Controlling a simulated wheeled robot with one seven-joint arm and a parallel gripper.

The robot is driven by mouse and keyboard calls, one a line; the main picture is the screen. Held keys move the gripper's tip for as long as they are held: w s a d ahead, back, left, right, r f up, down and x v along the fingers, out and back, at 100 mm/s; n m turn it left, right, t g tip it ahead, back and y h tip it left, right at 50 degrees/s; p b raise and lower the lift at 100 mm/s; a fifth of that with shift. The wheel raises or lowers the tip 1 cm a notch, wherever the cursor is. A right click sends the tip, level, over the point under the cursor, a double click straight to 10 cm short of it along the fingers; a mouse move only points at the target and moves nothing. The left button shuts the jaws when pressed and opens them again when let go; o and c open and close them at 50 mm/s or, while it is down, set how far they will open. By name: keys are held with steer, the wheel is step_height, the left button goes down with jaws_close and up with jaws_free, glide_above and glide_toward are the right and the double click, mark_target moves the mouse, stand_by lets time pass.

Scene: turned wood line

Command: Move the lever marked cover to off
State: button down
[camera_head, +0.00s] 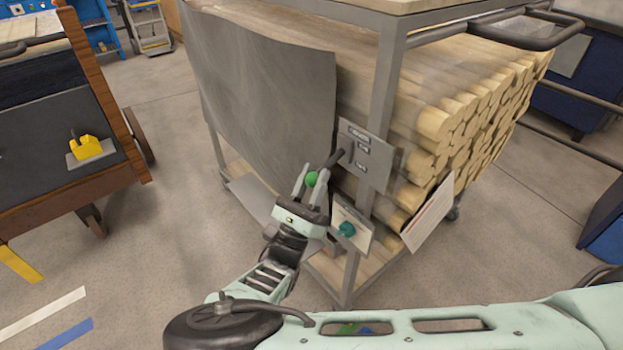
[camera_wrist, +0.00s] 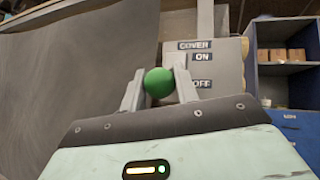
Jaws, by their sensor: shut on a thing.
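The cover lever has a green ball knob (camera_wrist: 159,83), which also shows in the head view (camera_head: 311,179). Its dark arm (camera_head: 334,160) runs from the knob up to a grey plate (camera_head: 364,157) on the cart's post. In the wrist view the plate (camera_wrist: 230,62) reads COVER, with ON above and OFF below. My gripper (camera_head: 313,178) is shut on the green knob, one finger on each side; the fingers also show in the wrist view (camera_wrist: 158,88). The lever's arm is hidden behind the knob and fingers in the wrist view.
A grey sheet (camera_head: 270,90) hangs over the cart's side, left of the lever. Round wooden logs (camera_head: 470,115) fill the cart. A wooden cart with a yellow item (camera_head: 85,147) stands left; open floor lies between.

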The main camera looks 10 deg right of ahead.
steer(key=shift+w+d+f, duration=0.1)
steer(key=shift+d+f, duration=0.1)
steer(key=shift+f, duration=0.35)
steer(key=c, duration=1.1)
jaws_free()
steer(key=b+v, duration=0.3)
steer(key=v, duration=1.4)
steer(key=shift+f+b, duration=0.15)
steer(key=shift+b, duration=0.2)
